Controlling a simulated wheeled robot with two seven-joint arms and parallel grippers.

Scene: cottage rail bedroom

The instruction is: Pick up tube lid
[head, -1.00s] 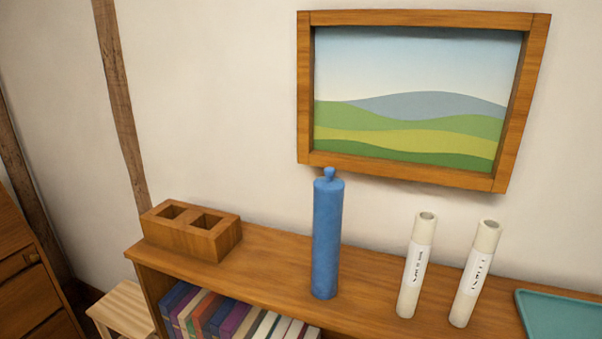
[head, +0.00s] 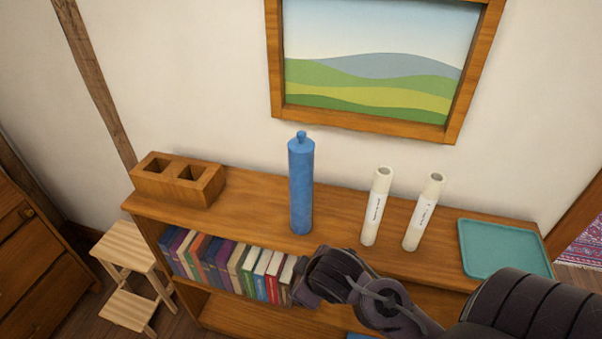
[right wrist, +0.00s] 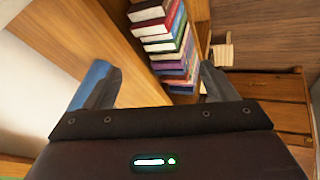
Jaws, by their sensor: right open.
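A tall blue tube (head: 301,190) stands upright on top of the wooden bookcase, with a blue lid (head: 300,143) with a small knob at its top end. My right gripper (head: 308,288) is in front of the bookcase, low and apart from the lid, near the books. In the right wrist view its jaws (right wrist: 158,85) are open with nothing between them. A blue surface (right wrist: 93,82), probably the tube, shows partly hidden behind the left finger there. My left gripper is not in view.
Two white labelled tubes (head: 376,207) stand right of the blue tube, with a teal tray (head: 500,250) further right. A wooden block with two square holes (head: 180,182) sits at the left end. Books (head: 225,265) fill the shelf below. A framed picture (head: 375,118) hangs behind.

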